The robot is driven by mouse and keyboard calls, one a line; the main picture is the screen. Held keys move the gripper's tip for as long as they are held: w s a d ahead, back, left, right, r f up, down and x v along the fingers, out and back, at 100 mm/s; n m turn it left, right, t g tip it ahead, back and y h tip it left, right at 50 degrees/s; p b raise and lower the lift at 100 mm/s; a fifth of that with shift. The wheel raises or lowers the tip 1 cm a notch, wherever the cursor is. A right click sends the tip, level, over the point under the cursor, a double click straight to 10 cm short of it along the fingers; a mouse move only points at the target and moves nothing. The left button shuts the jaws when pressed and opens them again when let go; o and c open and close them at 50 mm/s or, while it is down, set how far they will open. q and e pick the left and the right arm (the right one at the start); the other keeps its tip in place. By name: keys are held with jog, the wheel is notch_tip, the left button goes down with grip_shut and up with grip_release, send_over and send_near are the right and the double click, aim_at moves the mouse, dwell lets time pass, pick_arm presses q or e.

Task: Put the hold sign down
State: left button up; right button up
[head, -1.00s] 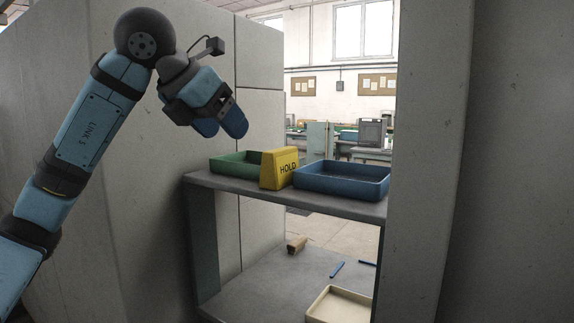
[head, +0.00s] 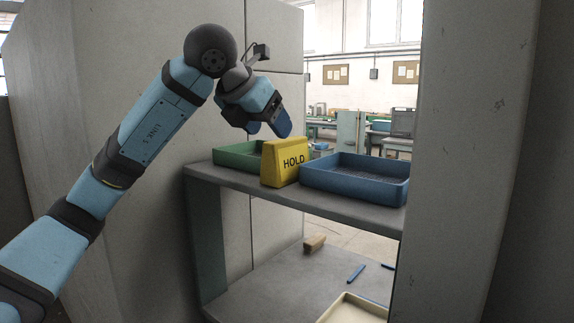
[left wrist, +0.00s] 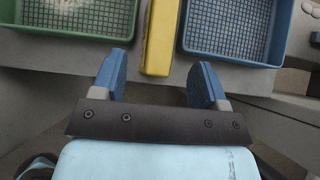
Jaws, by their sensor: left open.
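The yellow hold sign (head: 285,162) stands upright on the grey shelf (head: 240,184), between the green tray (head: 237,156) and the blue tray (head: 354,180). My left gripper (head: 268,132) is open and empty, just above and behind the sign in the head view. In the left wrist view the sign's yellow top (left wrist: 158,40) lies ahead of the gap between the two blue fingers (left wrist: 160,80), apart from them. The green tray (left wrist: 75,37) is left of it and the blue tray (left wrist: 232,58) right of it. My right gripper is not in view.
A lower shelf (head: 270,290) holds a brown block (head: 314,243), blue sticks (head: 356,273) and a cream tray (head: 352,311). A grey post (head: 455,160) stands at the right, a grey panel (head: 120,110) behind my left arm.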

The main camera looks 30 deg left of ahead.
aim_at(286, 160)
pick_arm(q)
jog(key=x, duration=0.5)
jog(key=shift+w+d, duration=0.15)
jog(key=shift+w, duration=0.4)
jog(key=shift+r, duration=0.1)
jog(key=shift+c, duration=0.2)
jog(key=c, duration=1)
